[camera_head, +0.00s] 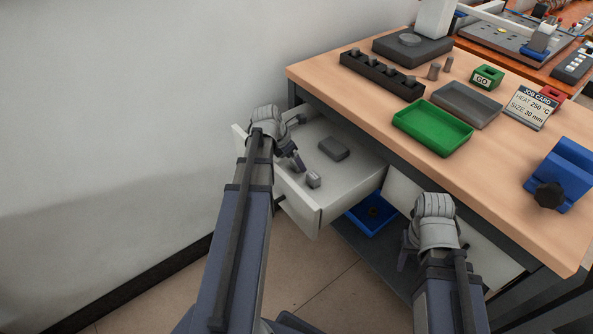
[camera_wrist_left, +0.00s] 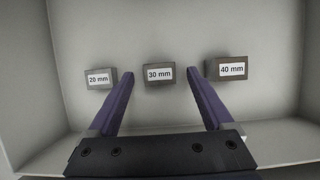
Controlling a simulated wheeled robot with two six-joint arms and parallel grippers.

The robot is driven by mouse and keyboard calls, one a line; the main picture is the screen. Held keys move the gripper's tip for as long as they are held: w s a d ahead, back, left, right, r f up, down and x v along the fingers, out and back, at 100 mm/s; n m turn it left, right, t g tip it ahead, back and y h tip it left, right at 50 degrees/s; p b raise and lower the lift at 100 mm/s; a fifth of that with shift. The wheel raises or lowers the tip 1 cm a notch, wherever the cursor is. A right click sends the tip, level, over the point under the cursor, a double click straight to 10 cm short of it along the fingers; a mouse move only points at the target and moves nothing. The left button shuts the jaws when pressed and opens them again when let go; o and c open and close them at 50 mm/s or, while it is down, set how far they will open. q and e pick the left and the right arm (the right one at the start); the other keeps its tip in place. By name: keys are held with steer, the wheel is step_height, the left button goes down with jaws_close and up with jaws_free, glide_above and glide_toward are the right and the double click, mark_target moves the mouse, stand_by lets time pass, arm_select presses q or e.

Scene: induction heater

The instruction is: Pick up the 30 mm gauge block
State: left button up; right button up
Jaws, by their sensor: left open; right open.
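The 30 mm gauge block (camera_wrist_left: 160,74) is a grey block with a white label, lying in the open drawer (camera_head: 350,186). In the left wrist view it sits between the 20 mm block (camera_wrist_left: 98,79) and the 40 mm block (camera_wrist_left: 230,69). My left gripper (camera_wrist_left: 160,70) is open, its fingertips on either side of the 30 mm block with gaps visible. In the head view my left gripper (camera_head: 299,162) is over the drawer and partly covers its contents; labels cannot be read there. My right gripper (camera_head: 406,258) is open and empty, low beside the bench.
The drawer walls surround the blocks. The bench top (camera_head: 400,145) above carries a green tray (camera_head: 432,128), a grey tray (camera_head: 468,104), a dark rack (camera_head: 382,75), a blue clamp-like fixture (camera_head: 560,176) and a job card (camera_head: 531,109) reading 30 mm. A blue bin (camera_head: 368,217) sits below.

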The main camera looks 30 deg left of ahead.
arm_select(q)
steer(key=shift+w+d+f, duration=0.1)
steer(key=shift+w+f, duration=0.15)
steer(key=shift+f, duration=0.45)
steer(key=shift+r, duration=0.1)
jaws_close()
